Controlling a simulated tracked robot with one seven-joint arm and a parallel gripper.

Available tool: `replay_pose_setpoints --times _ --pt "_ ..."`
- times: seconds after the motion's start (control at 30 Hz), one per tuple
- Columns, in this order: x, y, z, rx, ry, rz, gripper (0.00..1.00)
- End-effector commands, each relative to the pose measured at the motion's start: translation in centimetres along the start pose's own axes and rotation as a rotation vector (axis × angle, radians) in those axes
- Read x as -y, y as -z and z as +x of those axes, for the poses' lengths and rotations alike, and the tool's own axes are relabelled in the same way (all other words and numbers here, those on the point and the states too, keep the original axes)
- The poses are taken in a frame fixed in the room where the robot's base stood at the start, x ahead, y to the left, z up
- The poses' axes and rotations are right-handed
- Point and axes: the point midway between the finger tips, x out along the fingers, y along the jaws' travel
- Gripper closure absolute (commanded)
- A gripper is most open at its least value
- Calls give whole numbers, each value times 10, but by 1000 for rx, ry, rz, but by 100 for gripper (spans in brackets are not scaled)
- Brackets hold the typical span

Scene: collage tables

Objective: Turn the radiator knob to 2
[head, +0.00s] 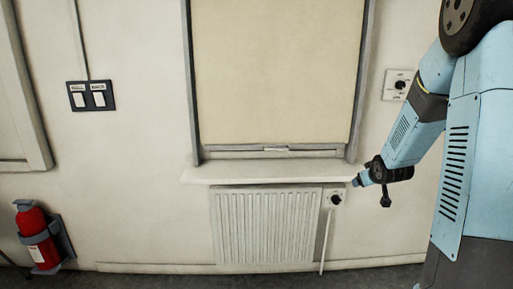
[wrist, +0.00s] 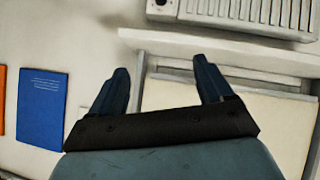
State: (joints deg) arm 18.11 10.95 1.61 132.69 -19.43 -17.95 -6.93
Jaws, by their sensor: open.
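The radiator knob (head: 336,199) is a small dark dial on a pale mount at the right end of the white ribbed radiator (head: 265,226), below the window sill. Its number marks are too small to read. In the wrist view a dark spot at the top edge, beside the radiator (wrist: 250,12), may be the knob (wrist: 160,3). My gripper (head: 357,182) is just above and right of the knob in the head view, apart from it. In the wrist view my gripper (wrist: 161,65) has its two blue fingers spread with nothing between them.
The sill (head: 270,171) juts out above the radiator under a drawn blind (head: 275,75). A wall dial (head: 398,86) is at upper right, two switches (head: 90,96) at left, a red extinguisher (head: 35,236) at lower left. A blue panel (wrist: 42,107) shows in the wrist view.

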Motion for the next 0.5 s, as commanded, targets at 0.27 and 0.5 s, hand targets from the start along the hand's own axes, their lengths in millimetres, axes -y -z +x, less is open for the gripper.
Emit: replay_pose_setpoints --times 0.27,0.5 --pt "16 20 -80 86 -7 42 20" --pt "35 21 -150 160 10 92 20"
